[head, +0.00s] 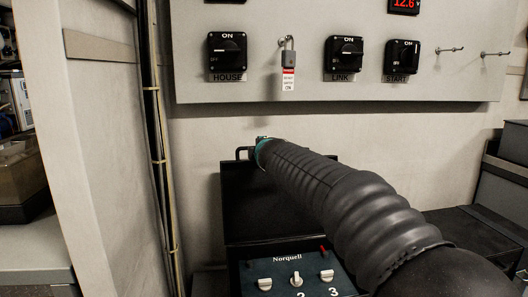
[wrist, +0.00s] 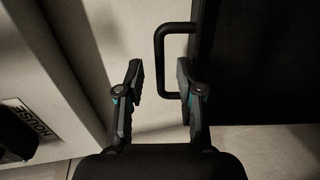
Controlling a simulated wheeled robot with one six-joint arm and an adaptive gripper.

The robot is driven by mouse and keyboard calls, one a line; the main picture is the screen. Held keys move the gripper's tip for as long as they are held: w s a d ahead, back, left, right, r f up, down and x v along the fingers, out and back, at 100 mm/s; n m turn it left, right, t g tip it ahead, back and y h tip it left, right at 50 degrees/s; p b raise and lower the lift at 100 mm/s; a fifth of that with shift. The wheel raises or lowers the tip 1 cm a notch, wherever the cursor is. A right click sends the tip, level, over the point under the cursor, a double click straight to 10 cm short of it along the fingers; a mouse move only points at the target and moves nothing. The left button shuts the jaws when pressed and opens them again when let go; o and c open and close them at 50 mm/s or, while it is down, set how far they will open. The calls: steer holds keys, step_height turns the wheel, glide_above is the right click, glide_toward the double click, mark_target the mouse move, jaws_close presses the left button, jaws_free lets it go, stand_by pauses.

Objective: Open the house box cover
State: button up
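The house box cover (head: 240,205) is a black panel that appears to stand raised behind a switch face marked "Norquell" (head: 287,259). Its black U-shaped handle (head: 239,152) sits at the top edge. In the wrist view the cover (wrist: 270,60) fills the upper right, and the handle (wrist: 160,60) sticks out to its left. My gripper (wrist: 159,72) is open, with a finger on each side of the handle's bar in the picture; neither visibly grips it. In the head view my gripper (head: 262,141) is near the handle, mostly hidden by my dark ribbed arm.
Above is a grey wall panel (head: 300,92) with switches marked HOUSE (head: 228,54), LINK (head: 344,54) and START (head: 401,58), and a tagged padlock (head: 289,62). Its HOUSE label (wrist: 23,120) shows close at left in the wrist view. Dark boxes (head: 465,235) stand at right.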

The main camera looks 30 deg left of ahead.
steer(key=v, duration=1.1)
steer(key=shift+d, duration=0.15)
steer(key=shift+s, duration=0.1)
steer(key=d+f+m+g+h, duration=0.1)
steer(key=d+f+m+h, duration=0.5)
steer(key=f, duration=0.5)
steer(key=s+d+f+m+g+h, duration=0.1)
steer(key=s+d+f+m, duration=0.15)
steer(key=d, duration=0.55)
steer(key=s+d+f+m+g+h, duration=0.15)
steer(key=d+f+m, duration=0.25)
steer(key=d, duration=0.4)
steer(key=s+d+f+m+g, duration=0.1)
steer(key=s+d+f+m, duration=0.1)
steer(key=s+d+m, duration=0.5)
steer(key=s+d+f+m+g+h, duration=0.1)
steer(key=s+d+m, duration=0.5)
steer(key=s+d, duration=0.8)
steer(key=d+f+g, duration=0.1)
steer(key=d+f, duration=0.1)
steer(key=d, duration=0.6)
steer(key=shift+f+m, duration=0.3)
steer(key=shift+m, duration=0.05)
